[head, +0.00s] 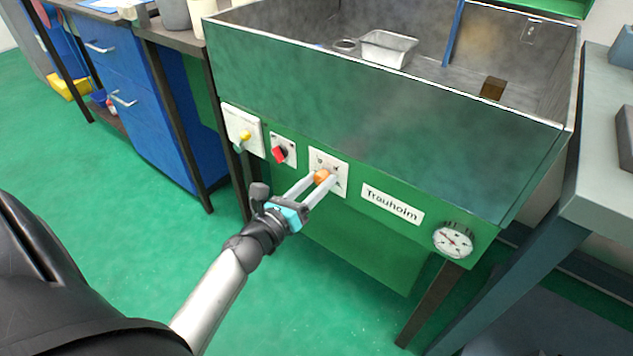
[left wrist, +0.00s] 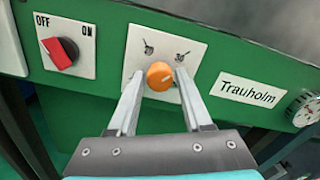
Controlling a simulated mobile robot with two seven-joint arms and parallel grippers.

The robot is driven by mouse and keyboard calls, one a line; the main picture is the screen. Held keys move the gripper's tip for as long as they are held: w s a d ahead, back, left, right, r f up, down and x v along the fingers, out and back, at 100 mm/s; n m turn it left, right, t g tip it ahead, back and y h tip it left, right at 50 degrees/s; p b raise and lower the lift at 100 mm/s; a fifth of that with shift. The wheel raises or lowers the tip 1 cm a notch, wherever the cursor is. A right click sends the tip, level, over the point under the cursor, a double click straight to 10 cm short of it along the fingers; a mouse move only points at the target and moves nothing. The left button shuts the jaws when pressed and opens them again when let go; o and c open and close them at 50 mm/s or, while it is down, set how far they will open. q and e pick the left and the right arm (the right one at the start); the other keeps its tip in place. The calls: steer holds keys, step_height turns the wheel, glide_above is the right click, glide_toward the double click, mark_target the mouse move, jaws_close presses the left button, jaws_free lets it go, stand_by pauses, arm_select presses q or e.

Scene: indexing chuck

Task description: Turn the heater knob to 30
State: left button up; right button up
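An orange round knob (head: 322,177) sits on a white plate (head: 341,164) on the front of the green tank; in the left wrist view it (left wrist: 160,76) shows a small pale pointer mark. The plate bears small dark symbols; I read no 30 on it. My left gripper (head: 324,180) reaches up to the plate with one finger on each side of the knob. In the left wrist view its fingertips (left wrist: 160,74) are spread, with what looks like a narrow gap to the knob. A round white dial gauge (head: 453,240) is at the panel's right end. My right gripper is not in view.
A Trauholm label (head: 393,205) is to the right. The tank holds a metal tray (head: 388,48). A blue drawer cabinet (head: 150,100) stands left.

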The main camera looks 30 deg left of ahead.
arm_select(q)
steer(key=shift+o, duration=1.3)
steer(key=s+a+p, duration=0.1)
steer(key=s, duration=1.4)
steer(key=shift+s+p, duration=0.15)
steer(key=shift+p, duration=0.2)
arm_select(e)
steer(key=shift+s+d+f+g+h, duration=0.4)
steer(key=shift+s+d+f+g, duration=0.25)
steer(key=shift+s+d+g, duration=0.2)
arm_select(q)
steer(key=shift+a, duration=0.1)
